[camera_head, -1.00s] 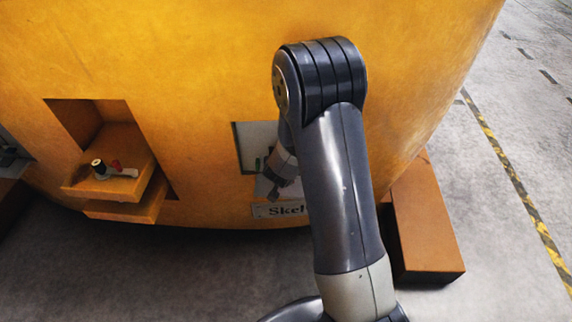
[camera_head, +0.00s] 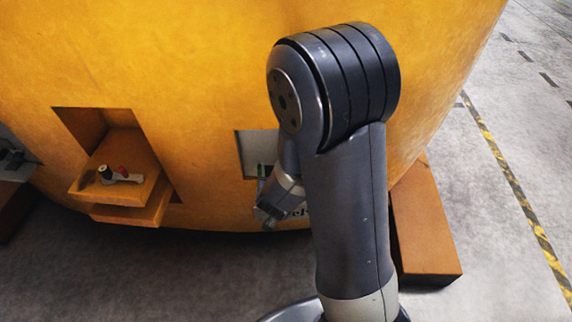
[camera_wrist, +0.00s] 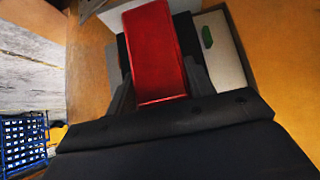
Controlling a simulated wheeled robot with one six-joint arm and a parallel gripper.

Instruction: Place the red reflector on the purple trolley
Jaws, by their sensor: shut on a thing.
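The red reflector (camera_wrist: 154,52) is a flat red block in the wrist view. My gripper (camera_wrist: 158,75) is shut on it, with a dark finger on each side. In the head view my gripper (camera_head: 268,212) is in front of the lit recess (camera_head: 257,152) in the yellow casting. I cannot make out the reflector there. No purple trolley can be made out in either view.
A brown block (camera_head: 425,225) is on the floor at right. A blue crate (camera_wrist: 22,140) shows in the wrist view. Open floor (camera_head: 520,130) lies right.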

